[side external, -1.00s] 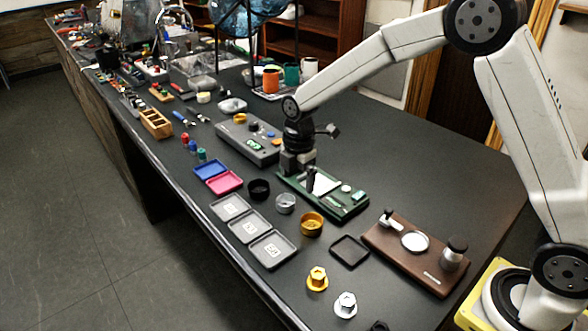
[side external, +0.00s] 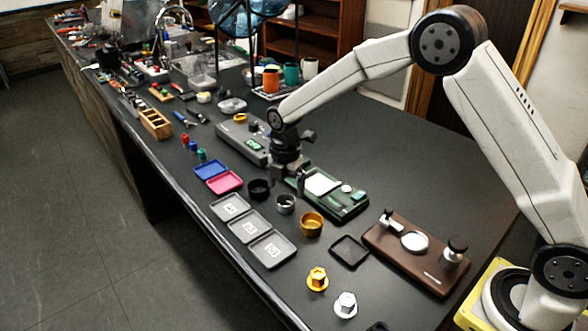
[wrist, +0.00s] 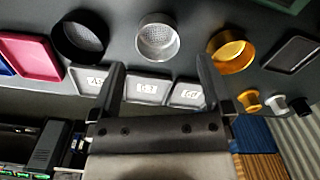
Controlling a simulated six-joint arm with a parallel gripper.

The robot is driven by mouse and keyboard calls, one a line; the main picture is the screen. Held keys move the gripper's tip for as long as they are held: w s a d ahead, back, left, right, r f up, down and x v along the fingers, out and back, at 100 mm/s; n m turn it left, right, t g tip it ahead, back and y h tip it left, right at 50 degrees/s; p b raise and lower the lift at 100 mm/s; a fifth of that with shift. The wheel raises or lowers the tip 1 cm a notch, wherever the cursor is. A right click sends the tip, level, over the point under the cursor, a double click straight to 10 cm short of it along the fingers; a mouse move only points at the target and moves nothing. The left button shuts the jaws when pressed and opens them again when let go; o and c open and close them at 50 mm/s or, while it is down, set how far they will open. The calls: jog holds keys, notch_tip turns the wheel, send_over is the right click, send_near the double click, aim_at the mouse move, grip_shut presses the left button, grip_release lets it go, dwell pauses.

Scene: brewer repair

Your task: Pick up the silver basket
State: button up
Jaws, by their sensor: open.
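The silver basket (side external: 285,204) is a small round open cup standing on the dark bench between a black basket (side external: 258,189) and a gold basket (side external: 311,224). My gripper (side external: 289,185) is just behind and above it in the side view, with empty jaws. In the wrist view the silver basket (wrist: 157,38) lies beyond the fingertips, roughly centred between the two spread fingers of my gripper (wrist: 160,64). The side view does not show the exact height of the fingertips above the bench.
The green scale (side external: 345,205) is close to the right of my gripper. Grey numbered trays (side external: 248,229) lie in front of the baskets, with the pink tray (side external: 225,182) at left. A black square tray (side external: 349,251) and brown board (side external: 418,255) stand to the right.

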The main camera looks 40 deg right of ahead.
aim_at(285, 199)
jog(key=shift+w+f, duration=0.15)
jog(key=shift+f, duration=2.45)
jog(key=c, duration=1.2)
